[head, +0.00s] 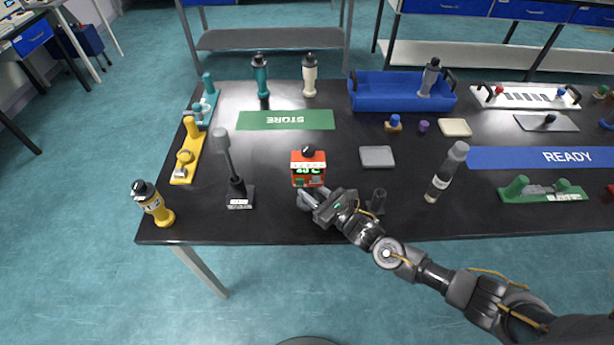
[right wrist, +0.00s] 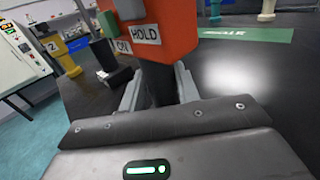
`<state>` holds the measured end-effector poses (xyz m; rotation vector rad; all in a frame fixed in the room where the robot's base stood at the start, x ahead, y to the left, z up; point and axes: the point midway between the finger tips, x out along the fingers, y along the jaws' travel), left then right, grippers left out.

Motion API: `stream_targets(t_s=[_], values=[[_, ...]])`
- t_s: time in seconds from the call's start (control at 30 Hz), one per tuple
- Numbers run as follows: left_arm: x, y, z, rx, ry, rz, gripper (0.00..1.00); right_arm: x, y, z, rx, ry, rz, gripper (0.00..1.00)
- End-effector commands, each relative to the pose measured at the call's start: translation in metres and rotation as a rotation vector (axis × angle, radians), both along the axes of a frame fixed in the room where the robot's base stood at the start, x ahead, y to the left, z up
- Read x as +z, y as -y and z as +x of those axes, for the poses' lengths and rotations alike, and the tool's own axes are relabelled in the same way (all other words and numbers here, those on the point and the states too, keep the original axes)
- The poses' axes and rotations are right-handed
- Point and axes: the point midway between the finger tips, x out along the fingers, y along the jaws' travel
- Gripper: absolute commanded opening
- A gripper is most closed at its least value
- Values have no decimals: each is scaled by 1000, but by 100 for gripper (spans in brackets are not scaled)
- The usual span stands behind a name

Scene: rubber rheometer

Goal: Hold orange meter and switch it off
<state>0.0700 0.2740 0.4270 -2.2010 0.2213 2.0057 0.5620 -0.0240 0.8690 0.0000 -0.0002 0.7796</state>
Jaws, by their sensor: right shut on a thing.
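The orange meter (head: 308,181) stands upright near the front middle of the black table, with a lit green display and a black knob on top. In the right wrist view its orange body (right wrist: 183,22) carries labels reading HOLD and ON. My right gripper (head: 311,198) is at the meter's near side, low down. In the right wrist view the gripper's fingers (right wrist: 157,88) are shut on the dark stem under the orange body. The stem's lower end is hidden behind the gripper. My left gripper is not in view.
A grey-headed tool on a dark stand (head: 238,190) is left of the meter, and a yellow bottle (head: 157,208) is at the front left corner. A small dark stand (head: 377,202) and a grey bottle (head: 446,174) are to the right.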

Motion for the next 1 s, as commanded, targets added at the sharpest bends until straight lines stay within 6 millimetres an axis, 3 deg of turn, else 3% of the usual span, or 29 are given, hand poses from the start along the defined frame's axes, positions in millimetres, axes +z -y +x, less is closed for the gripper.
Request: stream_targets(t_s=[0.87,1.0], values=[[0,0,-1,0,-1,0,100,-1,0,0,0,-1,-1,0],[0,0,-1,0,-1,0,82,-1,0,0,0,-1,-1,0]])
